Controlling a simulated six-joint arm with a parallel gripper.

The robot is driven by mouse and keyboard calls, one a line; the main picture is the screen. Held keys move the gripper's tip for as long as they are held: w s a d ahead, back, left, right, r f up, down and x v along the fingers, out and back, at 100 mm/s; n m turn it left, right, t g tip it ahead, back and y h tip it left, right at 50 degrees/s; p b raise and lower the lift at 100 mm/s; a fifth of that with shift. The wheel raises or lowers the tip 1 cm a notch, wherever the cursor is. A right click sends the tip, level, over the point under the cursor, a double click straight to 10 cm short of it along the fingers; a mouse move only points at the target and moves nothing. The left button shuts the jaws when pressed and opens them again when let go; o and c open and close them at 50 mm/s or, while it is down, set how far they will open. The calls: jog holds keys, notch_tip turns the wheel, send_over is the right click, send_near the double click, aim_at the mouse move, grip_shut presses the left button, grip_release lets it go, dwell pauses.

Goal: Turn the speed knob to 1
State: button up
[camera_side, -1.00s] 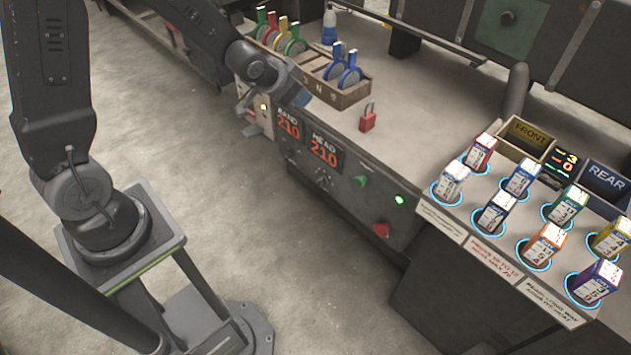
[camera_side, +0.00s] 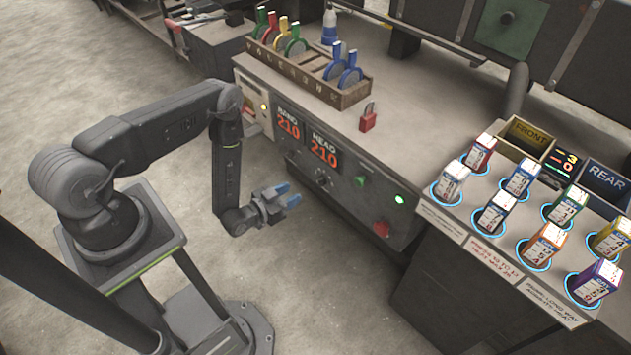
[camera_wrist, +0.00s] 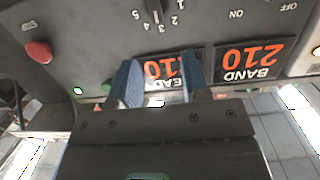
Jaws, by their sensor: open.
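The speed knob (camera_side: 322,180) is a small dark knob with a light pointer on the front panel, below the red HEAD 210 display. My gripper (camera_side: 290,193) has blue fingertips and is open and empty. It is in front of the panel, left of the knob and apart from it. In the wrist view my gripper's fingers (camera_wrist: 162,80) partly cover the HEAD display.
A red STOP button (camera_wrist: 39,52) and a green button (camera_side: 361,181) are on the same panel. The BAND 210 display (camera_side: 288,121) is beside HEAD. A red padlock (camera_side: 368,118) and a wooden rack of coloured discs (camera_side: 345,97) stand on the bench top. Open floor lies before the panel.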

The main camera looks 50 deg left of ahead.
aim_at(318, 180)
jog(key=s+f+t, duration=0.1)
jog(key=s+t, duration=0.1)
jog(key=s, duration=0.2)
jog(key=shift+n+y, duration=0.3)
jog(key=shift+n, duration=0.1)
jog(key=w, duration=1.3)
jog(key=shift+w+d+f, duration=0.2)
jog(key=shift+w+d, duration=0.15)
jog(key=shift+d, duration=0.05)
grip_shut()
